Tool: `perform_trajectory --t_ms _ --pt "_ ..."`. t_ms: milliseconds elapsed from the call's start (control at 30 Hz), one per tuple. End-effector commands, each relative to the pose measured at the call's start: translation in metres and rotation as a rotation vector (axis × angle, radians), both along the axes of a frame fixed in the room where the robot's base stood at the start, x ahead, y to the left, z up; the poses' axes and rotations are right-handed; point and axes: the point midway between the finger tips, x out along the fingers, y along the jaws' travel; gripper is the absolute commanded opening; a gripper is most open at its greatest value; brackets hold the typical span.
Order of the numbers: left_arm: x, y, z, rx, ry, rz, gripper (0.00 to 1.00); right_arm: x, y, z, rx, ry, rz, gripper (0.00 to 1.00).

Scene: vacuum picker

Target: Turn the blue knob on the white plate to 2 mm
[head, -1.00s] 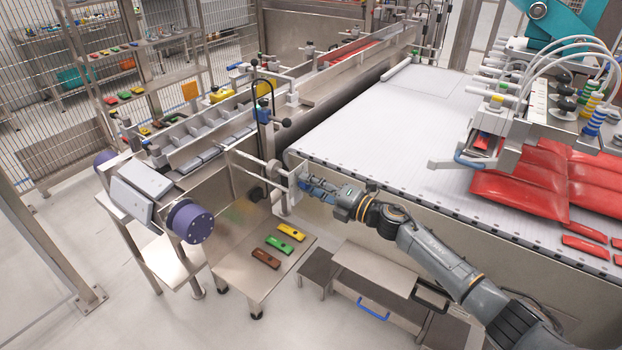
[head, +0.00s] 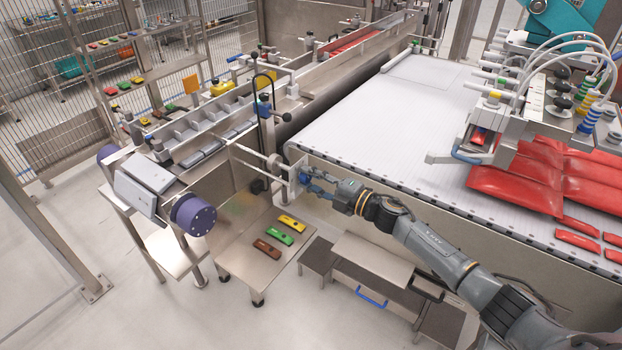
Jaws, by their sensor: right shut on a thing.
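The white plate (head: 293,187) stands upright at the left end of the conveyor, near the picture's middle. The blue knob (head: 304,180) is on its right face, small and partly covered by fingers. My right gripper (head: 312,183) reaches in from the right and is shut on the blue knob. The knob's scale and its reading are too small to make out. My left gripper is not in view.
The white conveyor (head: 385,125) lies behind my right arm, with red packs (head: 515,185) at its right. A low steel table (head: 235,262) holds yellow, green and brown pieces. A purple roller (head: 193,214) stands left. Steel drawers (head: 375,265) lie below the arm.

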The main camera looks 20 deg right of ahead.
Motion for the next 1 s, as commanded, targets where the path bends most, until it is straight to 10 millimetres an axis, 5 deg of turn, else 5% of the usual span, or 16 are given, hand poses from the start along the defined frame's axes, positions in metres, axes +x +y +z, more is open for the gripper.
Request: perform_trajectory --t_ms 200,233,333,733,1000 --pt "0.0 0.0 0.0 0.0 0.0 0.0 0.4 0.0 -0.001 -0.001 -0.002 0.0 -0.002 0.0" --pt "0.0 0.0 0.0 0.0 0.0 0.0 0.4 0.0 -0.001 -0.001 -0.002 0.0 -0.002 0.36" --pt "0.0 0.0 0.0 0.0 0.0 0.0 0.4 0.0 -0.001 0.0 -0.002 0.0 -0.002 0.53" --pt "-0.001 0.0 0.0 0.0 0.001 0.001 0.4 -0.007 -0.006 -0.002 -0.003 0.002 -0.002 0.53" --pt "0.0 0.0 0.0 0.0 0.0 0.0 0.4 -0.048 -0.038 -0.003 -0.002 0.005 -0.001 0.53"
